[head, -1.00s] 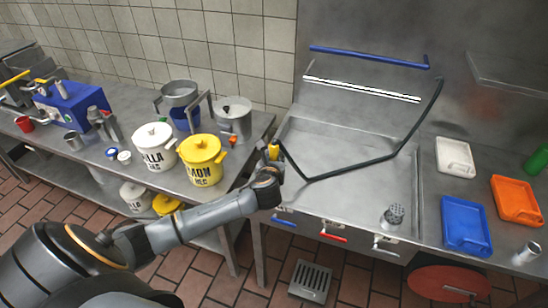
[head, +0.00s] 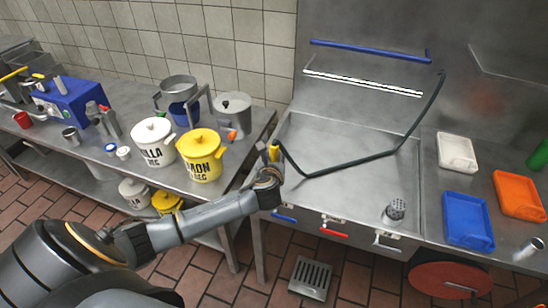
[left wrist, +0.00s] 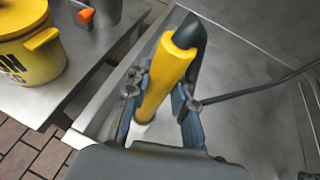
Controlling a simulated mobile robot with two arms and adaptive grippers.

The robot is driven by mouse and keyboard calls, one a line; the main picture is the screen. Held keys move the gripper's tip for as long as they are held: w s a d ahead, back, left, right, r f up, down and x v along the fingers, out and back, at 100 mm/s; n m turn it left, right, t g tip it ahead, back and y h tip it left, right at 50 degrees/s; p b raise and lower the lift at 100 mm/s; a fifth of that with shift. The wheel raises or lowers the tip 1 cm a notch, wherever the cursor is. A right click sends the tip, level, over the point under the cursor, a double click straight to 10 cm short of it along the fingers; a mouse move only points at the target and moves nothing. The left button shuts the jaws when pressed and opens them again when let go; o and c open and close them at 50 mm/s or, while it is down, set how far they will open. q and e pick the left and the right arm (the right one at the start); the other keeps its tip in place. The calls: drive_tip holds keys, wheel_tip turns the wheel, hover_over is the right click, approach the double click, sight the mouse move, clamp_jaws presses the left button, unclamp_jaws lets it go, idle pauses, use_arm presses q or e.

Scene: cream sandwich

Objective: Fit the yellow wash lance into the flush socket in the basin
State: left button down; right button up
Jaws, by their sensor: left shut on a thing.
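The yellow wash lance (head: 274,153) is at the left edge of the steel basin (head: 345,185). My left gripper (head: 268,177) is shut on it. In the left wrist view, the lance (left wrist: 165,75) stands tilted between the fingers of my left gripper (left wrist: 160,105), its dark end at the top. A whitish part shows at its lower end; I cannot tell whether this is lance or socket. A dark hose (head: 350,166) runs from near the lance across the basin and up to the right. I cannot make out the flush socket. My right gripper is out of view.
A yellow pot (head: 202,165) and a white pot (head: 154,140) stand on the left bench, close to my left arm. A perforated metal cup (head: 394,210) is at the basin's front right. Blue (head: 467,222), orange (head: 520,196) and white trays (head: 457,152) lie farther right.

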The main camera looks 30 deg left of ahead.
use_arm(q)
drive_tip(key=shift+f+b, duration=0.85)
drive_tip(key=shift+f, duration=0.65)
drive_tip(key=c, duration=1)
unclamp_jaws()
drive_tip(key=shift+c, duration=0.2)
drive_tip(key=shift+s+d, duration=0.1)
drive_tip(key=shift+s, duration=0.05)
drive_tip(key=v, duration=1.1)
drive_tip(key=shift+s+d+r, duration=0.15)
drive_tip(key=shift+s+r, duration=0.1)
drive_tip(key=shift+r, duration=0.05)
